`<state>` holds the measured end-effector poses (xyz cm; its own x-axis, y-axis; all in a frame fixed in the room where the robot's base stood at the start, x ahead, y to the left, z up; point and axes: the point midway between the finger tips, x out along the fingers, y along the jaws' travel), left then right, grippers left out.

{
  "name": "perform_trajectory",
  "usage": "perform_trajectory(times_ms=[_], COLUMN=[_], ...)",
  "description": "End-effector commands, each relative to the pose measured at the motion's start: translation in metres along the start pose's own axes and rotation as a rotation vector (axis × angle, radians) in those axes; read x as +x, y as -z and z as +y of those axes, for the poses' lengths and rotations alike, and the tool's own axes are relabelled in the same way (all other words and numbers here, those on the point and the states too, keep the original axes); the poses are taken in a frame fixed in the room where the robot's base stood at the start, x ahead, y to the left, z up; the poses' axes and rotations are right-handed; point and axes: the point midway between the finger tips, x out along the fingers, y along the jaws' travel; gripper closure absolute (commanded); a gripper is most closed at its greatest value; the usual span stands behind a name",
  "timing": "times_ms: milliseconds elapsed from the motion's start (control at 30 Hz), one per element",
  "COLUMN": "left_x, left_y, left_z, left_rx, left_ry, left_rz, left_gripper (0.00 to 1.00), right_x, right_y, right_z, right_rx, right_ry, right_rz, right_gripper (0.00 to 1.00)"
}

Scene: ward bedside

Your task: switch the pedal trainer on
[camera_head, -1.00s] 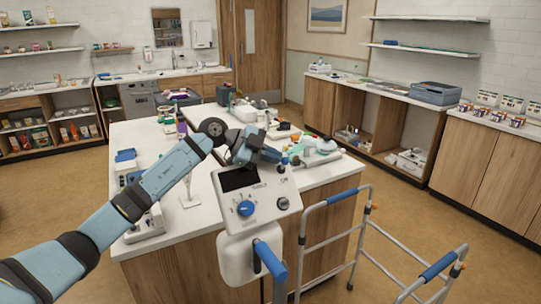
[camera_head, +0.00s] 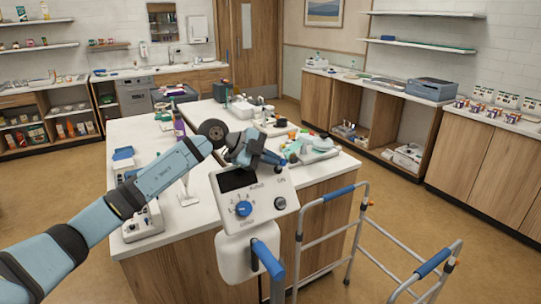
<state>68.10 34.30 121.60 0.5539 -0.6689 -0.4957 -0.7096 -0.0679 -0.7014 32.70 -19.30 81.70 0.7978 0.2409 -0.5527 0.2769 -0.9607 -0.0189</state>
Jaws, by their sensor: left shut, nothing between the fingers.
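The pedal trainer's white console (camera_head: 262,224) stands upright in front of the island counter. Its tilted face has a dark, blank screen (camera_head: 237,180), a blue dial (camera_head: 243,209) at the lower left, and a round grey button (camera_head: 280,204) at the right under a small label that seems to read ON. A blue handle (camera_head: 267,259) sits below. My left gripper (camera_head: 281,160) is shut and empty at the console's top right edge, above the button and apart from it. Its wrist hides part of the top edge. The pedals are out of view. My right gripper is not in view.
The island counter (camera_head: 205,204) behind holds bottles, devices and other clutter close to my left gripper. A walking frame (camera_head: 340,193) with blue grips stands just right of the console. Floor is free farther right (camera_head: 400,215).

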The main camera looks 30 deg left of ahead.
Motion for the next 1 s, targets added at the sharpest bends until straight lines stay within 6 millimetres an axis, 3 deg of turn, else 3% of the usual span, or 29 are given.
perform_trajectory(times_ms=[300,533,1000], left_x=[0.006,0.013,0.011], left_y=[0.009,0.011,0.007], left_z=[0.008,0.018,0.015], left_rx=[0.207,0.364,0.366], left_ry=[-0.002,-0.001,-0.001], left_rz=[-0.144,-0.256,-0.260], left_gripper=[1.00,1.00,1.00], right_x=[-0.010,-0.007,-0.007], right_y=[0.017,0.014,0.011], right_z=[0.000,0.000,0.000], right_rx=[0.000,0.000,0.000], right_ry=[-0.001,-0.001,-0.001], right_rz=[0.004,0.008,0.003], right_gripper=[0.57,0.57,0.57])
